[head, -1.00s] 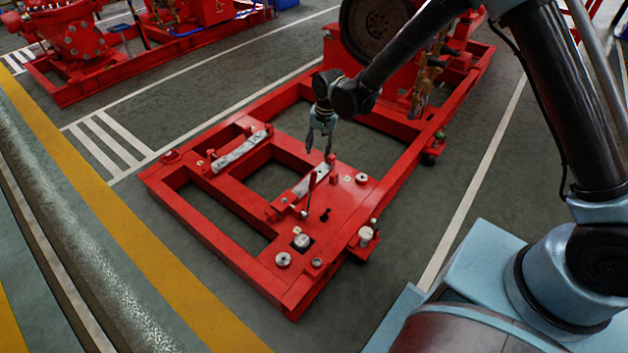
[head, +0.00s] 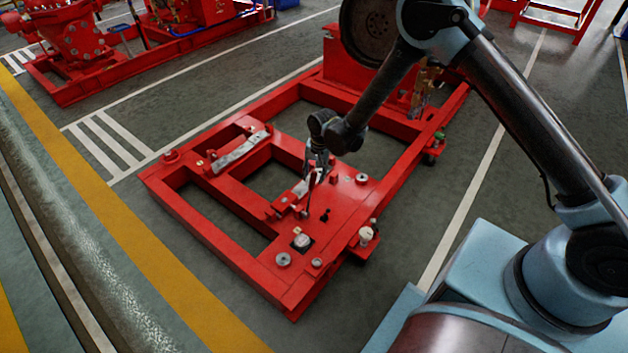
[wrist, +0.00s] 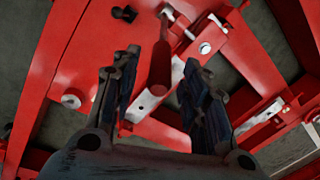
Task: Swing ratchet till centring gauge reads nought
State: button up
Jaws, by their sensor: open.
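The ratchet's red handle (wrist: 160,65) stands up from the red frame's deck in the wrist view, between my open fingers and apart from both. In the head view the ratchet (head: 311,182) is partly covered by my gripper (head: 316,172), which hangs just above the deck. A round, pale-faced dial (head: 302,241) sits on the near part of the deck and looks like the centring gauge; its reading is too small to make out. I cannot pick it out in the wrist view.
The red base frame (head: 215,222) has wide openings beside the deck. A grey bar (head: 240,150) lies on the crossmember to the left. A pale-topped fitting (head: 366,235) stands on the right edge. A red engine block with a dark wheel (head: 369,30) stands behind.

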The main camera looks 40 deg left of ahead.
aim_at(313, 179)
jog(key=shift+s+a+f, duration=0.1)
jog(key=shift+a+f, duration=0.1)
jog(key=shift+f, duration=1.5)
grip_shut()
